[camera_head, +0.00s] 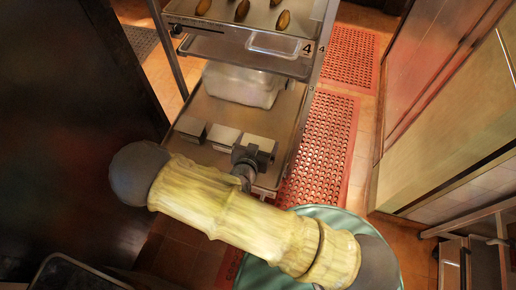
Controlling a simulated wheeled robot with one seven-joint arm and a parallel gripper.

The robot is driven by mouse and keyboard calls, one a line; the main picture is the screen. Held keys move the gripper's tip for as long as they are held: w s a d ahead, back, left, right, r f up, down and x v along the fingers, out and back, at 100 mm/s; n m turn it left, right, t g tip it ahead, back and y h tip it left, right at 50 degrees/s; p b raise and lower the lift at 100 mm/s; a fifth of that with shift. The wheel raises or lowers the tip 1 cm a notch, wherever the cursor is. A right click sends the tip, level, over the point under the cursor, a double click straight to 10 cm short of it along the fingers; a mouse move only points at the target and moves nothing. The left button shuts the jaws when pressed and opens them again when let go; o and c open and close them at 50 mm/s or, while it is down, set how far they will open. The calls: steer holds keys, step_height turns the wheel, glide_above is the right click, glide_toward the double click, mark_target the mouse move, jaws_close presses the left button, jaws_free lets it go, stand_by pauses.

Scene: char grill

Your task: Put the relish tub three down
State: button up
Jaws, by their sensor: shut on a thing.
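My gripper (252,156) is at the near right edge of the lower shelf of a metal rack, seen from above in the head view. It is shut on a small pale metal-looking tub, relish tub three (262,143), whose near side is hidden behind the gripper. Two similar small tubs stand left of it in a row, a middle one (224,137) and a left one (190,128). The held tub is level with this row; I cannot tell whether it touches the shelf. The lower shelf (216,108) is a tan metal tray.
A large translucent bin (240,86) stands behind the tubs. Red perforated mats (322,140) lie right of the rack. A dark panel (70,110) stands left.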

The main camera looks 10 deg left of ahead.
steer(key=shift+f, duration=2.05)
steer(key=shift+w+f, duration=0.1)
steer(key=shift+f, duration=0.05)
steer(key=o, duration=0.9)
steer(key=shift+c, duration=0.2)
steer(key=shift+r, duration=0.2)
steer(key=v, duration=1.2)
steer(key=shift+s+f, duration=0.1)
steer(key=shift+s, duration=0.15)
steer(key=shift+w, duration=0.1)
